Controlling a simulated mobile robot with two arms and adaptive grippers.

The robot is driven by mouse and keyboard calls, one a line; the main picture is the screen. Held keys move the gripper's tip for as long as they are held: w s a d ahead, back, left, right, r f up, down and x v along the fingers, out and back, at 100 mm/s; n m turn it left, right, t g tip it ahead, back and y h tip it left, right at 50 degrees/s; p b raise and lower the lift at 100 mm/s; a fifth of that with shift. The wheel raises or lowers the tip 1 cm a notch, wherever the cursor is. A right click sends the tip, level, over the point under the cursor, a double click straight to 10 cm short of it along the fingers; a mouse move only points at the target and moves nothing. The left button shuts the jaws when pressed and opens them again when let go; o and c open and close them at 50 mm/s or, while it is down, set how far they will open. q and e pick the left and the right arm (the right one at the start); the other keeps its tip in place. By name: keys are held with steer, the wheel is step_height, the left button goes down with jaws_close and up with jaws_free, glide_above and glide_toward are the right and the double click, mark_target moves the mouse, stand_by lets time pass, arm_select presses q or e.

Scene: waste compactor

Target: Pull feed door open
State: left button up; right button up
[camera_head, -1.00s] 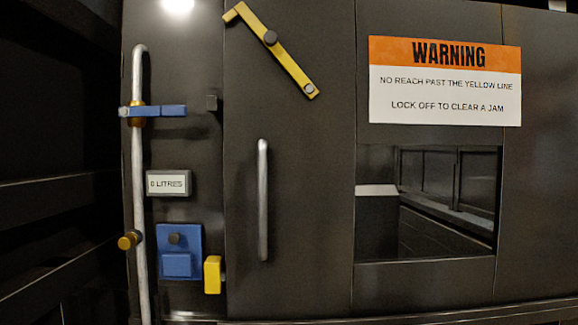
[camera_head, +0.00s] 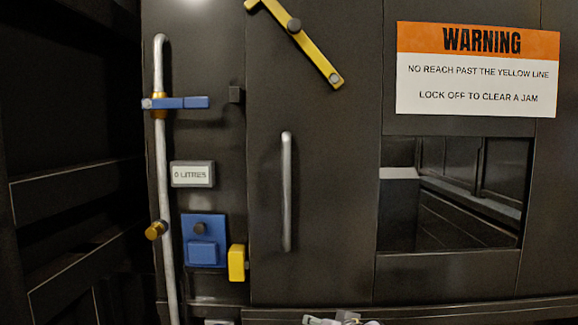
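The feed door (camera_head: 335,200) is a tall dark panel in the middle of the head view and looks shut. Its vertical silver handle (camera_head: 287,190) stands out from its left part. A yellow latch bar (camera_head: 305,48) with a dark pivot knob lies slanted across the top of the door. A small part of what looks like a gripper, grey and white, shows at the bottom edge below the door. I cannot tell which arm it belongs to or whether its fingers are open. It is well below the handle and apart from it.
Left of the door are a silver pipe (camera_head: 162,200) with a blue lever (camera_head: 182,103), a display reading 0 litres (camera_head: 192,174), a blue box (camera_head: 204,241) and a yellow block (camera_head: 237,263). Right are a warning sign (camera_head: 477,70) and a window opening (camera_head: 455,195).

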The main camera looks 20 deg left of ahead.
arm_select(q)
step_height(320, 180, up, 19)
steer(key=s+d+n+t+y, duration=0.2)
steer(key=d+n+y, duration=0.1)
steer(key=n+y+p, duration=0.1)
steer(key=n+y, duration=0.3)
steer(key=n, duration=0.1)
glide_toward(289, 169)
steer(key=shift+h, duration=0.3)
steer(key=p+x, duration=0.7)
steer(key=x, duration=0.4)
steer(key=shift+s+a+r, duration=0.1)
steer(key=shift+a+r, duration=0.05)
steer(key=shift+r, duration=0.05)
jaws_close()
